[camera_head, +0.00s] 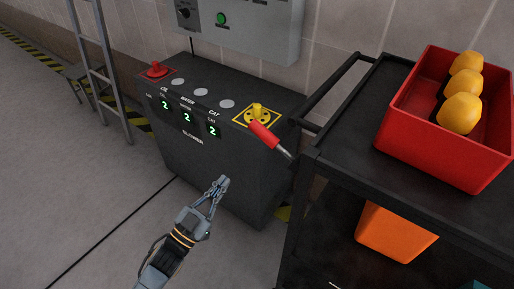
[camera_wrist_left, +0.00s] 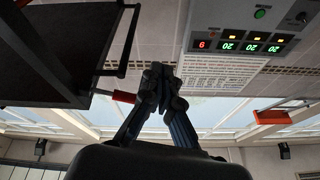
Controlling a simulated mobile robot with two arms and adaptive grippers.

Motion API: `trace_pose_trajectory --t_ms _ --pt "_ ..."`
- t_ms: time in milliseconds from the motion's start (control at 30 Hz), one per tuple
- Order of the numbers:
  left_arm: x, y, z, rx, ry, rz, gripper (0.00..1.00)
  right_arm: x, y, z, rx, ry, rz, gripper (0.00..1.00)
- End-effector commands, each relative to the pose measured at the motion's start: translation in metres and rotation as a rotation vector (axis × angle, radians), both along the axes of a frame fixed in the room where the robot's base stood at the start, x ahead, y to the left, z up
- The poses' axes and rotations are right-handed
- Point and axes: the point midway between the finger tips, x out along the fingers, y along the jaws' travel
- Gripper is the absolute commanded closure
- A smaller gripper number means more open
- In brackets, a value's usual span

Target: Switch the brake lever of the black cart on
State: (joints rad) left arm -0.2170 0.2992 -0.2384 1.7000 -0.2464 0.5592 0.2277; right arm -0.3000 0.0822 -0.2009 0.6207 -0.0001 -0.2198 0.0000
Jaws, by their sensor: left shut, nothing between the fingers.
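The black cart (camera_head: 345,130) stands at the right in the head view. Its brake lever (camera_head: 264,135) has a red grip on a metal rod and points up and left from the cart's near left corner, in front of the control box. My left gripper (camera_head: 220,182) is shut and empty, below and left of the lever and apart from it. In the left wrist view, the fingers (camera_wrist_left: 160,72) meet at the centre. The red lever (camera_wrist_left: 124,97) shows just left of them there, beside the dark cart (camera_wrist_left: 60,50) at upper left. My right gripper is not in view.
A dark control box (camera_head: 210,150) with green digits, a red button and a yellow button stands left of the cart. A red bin (camera_head: 440,160) with yellow round items sits on the cart, an orange bin (camera_head: 395,232) below. A ladder (camera_head: 98,70) is at the left.

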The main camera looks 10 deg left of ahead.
Motion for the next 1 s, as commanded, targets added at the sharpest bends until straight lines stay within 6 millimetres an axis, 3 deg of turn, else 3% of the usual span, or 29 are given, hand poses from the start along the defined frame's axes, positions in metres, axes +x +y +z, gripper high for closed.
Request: trace_pose_trajectory --t_ms 33,100,200,300,433,700,1000 --pt "-0.009 -0.009 0.028 -0.015 -0.094 -0.045 1.0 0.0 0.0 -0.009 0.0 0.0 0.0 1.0" --pt "-0.023 -0.018 0.065 -0.032 -0.201 -0.1 1.0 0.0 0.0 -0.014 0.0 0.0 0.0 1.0" --pt "-0.043 -0.028 0.102 -0.05 -0.317 -0.163 1.0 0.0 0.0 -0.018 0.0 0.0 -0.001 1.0" --pt "-0.059 -0.033 0.125 -0.059 -0.39 -0.205 1.0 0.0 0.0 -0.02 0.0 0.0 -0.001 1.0" --pt "-0.067 -0.036 0.137 -0.065 -0.428 -0.228 1.0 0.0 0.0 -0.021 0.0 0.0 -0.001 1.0" --pt "-0.068 -0.036 0.138 -0.065 -0.43 -0.228 1.0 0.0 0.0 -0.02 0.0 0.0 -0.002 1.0" --pt "-0.056 -0.05 0.157 -0.068 -0.432 -0.228 1.0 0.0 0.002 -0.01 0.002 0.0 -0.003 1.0"
